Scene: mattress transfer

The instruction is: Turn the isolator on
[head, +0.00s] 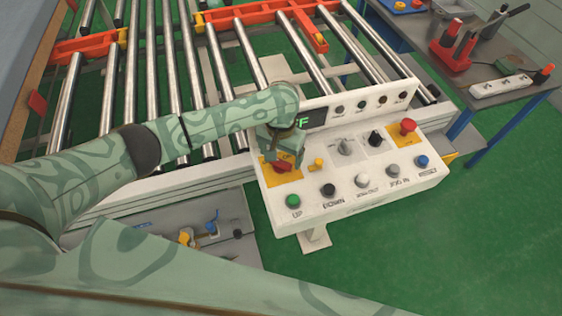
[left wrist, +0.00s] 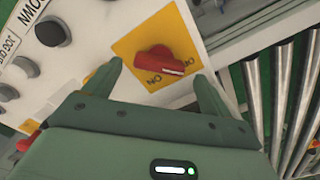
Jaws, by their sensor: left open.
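The isolator is a red rotary knob (left wrist: 158,62) on a yellow plate (left wrist: 145,38) in the left wrist view. Its white-marked end points to the lower right there; small lettering is printed on the plate beside the knob. In the head view the yellow plate (head: 268,174) sits at the left end of the white control panel (head: 345,190). My left gripper (head: 283,155) hangs over the knob there and partly hides it. In the left wrist view my left gripper (left wrist: 159,70) is open, with a finger on either side of the knob. Contact cannot be told. My right gripper is not in view.
The panel also bears a green button (head: 292,201), a black button (head: 328,190), a red mushroom button (head: 407,126) and several other controls. A green-lit display (head: 310,118) is partly hidden. A roller conveyor (head: 210,85) lies behind; a tool table (head: 470,60) stands far right.

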